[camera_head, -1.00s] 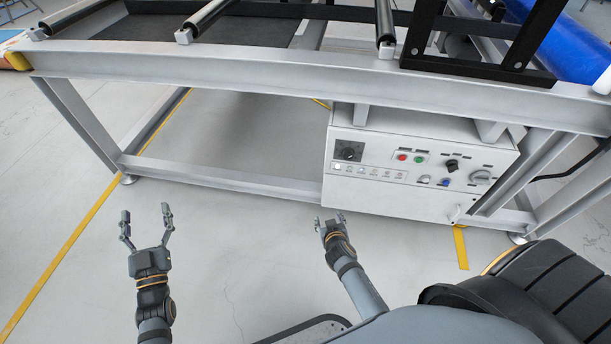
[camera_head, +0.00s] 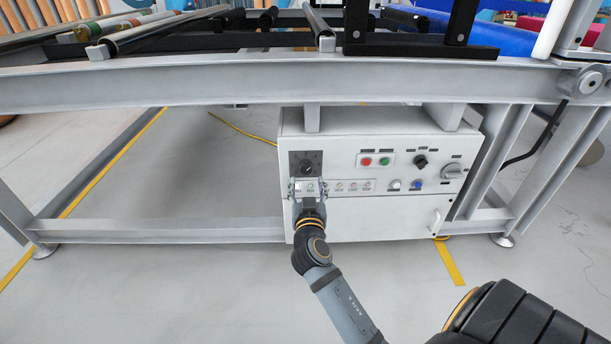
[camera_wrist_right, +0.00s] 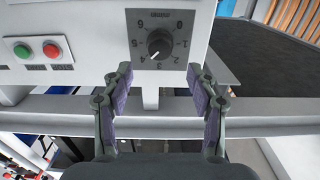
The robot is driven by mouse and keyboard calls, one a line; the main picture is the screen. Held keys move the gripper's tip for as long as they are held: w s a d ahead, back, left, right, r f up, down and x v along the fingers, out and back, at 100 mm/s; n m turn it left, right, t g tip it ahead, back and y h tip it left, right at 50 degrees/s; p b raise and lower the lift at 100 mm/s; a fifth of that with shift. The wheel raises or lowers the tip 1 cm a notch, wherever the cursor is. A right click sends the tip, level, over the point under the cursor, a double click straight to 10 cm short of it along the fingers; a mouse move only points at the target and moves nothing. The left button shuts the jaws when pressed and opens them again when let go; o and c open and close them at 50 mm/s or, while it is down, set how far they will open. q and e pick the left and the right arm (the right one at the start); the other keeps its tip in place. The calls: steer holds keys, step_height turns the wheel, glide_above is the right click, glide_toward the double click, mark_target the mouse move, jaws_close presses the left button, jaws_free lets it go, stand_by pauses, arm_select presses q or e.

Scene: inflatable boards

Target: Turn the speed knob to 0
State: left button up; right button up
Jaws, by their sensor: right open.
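The speed knob (camera_head: 308,170) is a black round knob on a dark square dial plate at the upper left of the white control box (camera_head: 390,215). In the right wrist view the knob (camera_wrist_right: 159,43) appears with its scale upside down. Its white pointer mark points to the lower left there, close to the 4. My right gripper (camera_head: 308,187) is just below the dial in the head view. In the wrist view its two fingers (camera_wrist_right: 161,76) are spread apart and empty, short of the knob and not touching it. My left gripper is out of view.
A red button (camera_head: 366,161), a green button (camera_head: 384,161), a black selector (camera_head: 420,161) and a grey rotary switch (camera_head: 453,171) sit right of the dial. A steel frame beam (camera_head: 200,85) runs above the box. Open floor lies left of it.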

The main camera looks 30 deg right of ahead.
mark_target(306, 169)
steer(key=b+x, duration=0.1)
steer(key=x, duration=0.5)
steer(key=shift+c, duration=0.3)
steer(key=c, duration=1.1)
